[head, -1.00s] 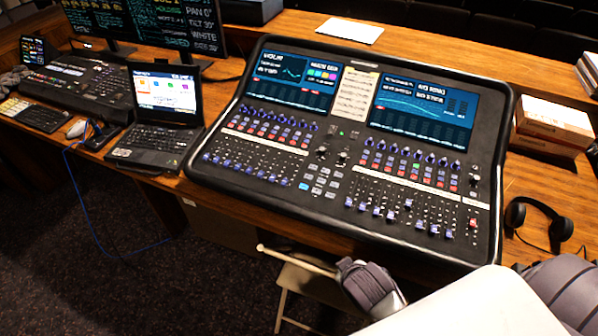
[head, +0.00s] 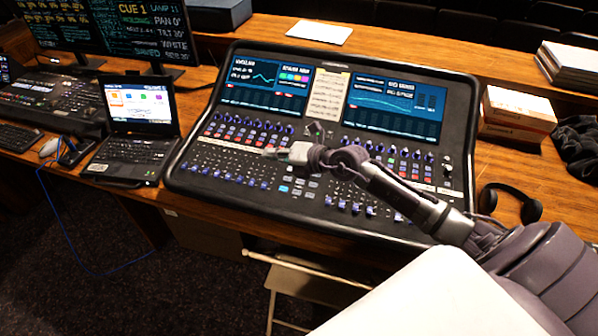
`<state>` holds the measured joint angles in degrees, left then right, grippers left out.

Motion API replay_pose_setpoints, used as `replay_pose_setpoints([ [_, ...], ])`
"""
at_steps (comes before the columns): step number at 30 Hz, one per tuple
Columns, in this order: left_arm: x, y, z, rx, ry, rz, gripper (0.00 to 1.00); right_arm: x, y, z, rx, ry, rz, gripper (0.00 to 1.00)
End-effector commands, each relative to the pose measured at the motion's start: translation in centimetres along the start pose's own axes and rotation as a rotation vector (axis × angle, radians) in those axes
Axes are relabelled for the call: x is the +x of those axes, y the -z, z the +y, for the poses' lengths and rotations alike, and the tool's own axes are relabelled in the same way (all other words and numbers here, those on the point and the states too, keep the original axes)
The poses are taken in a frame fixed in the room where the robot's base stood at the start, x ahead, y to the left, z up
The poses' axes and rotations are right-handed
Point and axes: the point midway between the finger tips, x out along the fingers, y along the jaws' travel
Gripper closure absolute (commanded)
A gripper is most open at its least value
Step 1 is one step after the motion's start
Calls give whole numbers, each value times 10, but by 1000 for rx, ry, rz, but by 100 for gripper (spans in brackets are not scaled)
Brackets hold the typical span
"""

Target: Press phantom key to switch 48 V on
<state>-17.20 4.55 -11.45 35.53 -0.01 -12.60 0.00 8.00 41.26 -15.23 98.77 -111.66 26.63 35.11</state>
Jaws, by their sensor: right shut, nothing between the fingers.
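The mixing desk (head: 190,178) stands on the wooden table, with two lit screens, a pale label strip (head: 325,95) between them, and rows of knobs, coloured keys and faders. My right arm reaches over its middle from the lower right. My right gripper (head: 270,152) is shut and empty, its tips pointing left above the fader area left of the desk's centre. Whether the tips touch the surface I cannot tell. The phantom key cannot be singled out at this size, and my arm hides part of the centre and right controls. My left gripper is not in view.
A laptop (head: 133,160) stands left of the desk, with a lighting console (head: 58,95) and monitors beyond. Headphones (head: 510,203) and boxes (head: 515,112) lie to the right. A folding chair (head: 300,285) stands in front. A blue cable hangs at the left.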

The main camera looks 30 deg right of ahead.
Motion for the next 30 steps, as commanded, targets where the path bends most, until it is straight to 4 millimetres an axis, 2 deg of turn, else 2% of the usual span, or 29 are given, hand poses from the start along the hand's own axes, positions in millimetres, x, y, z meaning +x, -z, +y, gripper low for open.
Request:
replay_pose_setpoints([
  [1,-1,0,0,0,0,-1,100,-4,-16,-17,-83,102,18,100],
  [3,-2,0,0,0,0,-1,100,-11,-33,-40,-158,225,33,100],
  [6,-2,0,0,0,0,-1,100,-21,-52,-62,-221,349,36,100],
  [9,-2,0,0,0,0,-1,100,-30,-66,-74,-255,426,33,100],
  [15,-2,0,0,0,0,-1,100,-35,-74,-82,-274,476,30,100],
  [24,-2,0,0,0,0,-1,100,-35,-72,-82,-273,473,31,100],
  [30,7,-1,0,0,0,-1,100,-31,-68,-91,-273,472,31,100],
])
